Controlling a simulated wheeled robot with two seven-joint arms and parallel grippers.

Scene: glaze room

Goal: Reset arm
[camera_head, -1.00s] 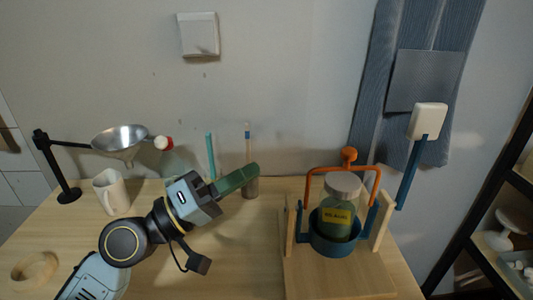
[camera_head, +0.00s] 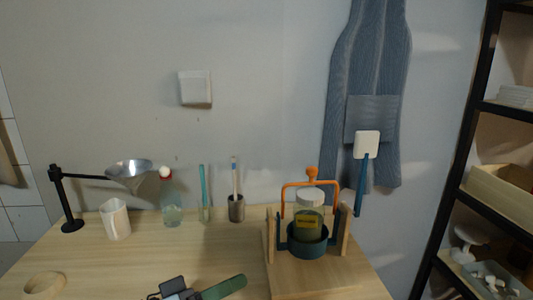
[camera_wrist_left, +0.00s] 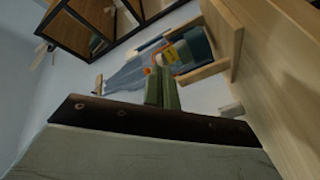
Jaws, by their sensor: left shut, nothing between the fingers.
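My left gripper (camera_head: 224,287) shows at the bottom of the head view, low over the table (camera_head: 120,268), with its green fingers shut and nothing between them. Its fingers also show in the left wrist view (camera_wrist_left: 162,88), pointing towards the jar stand. Most of my left arm is out of the head view. My right gripper is not in view.
To the gripper's right, a jar (camera_head: 309,212) sits in a blue holder (camera_head: 305,247) with an orange handle (camera_head: 312,173).

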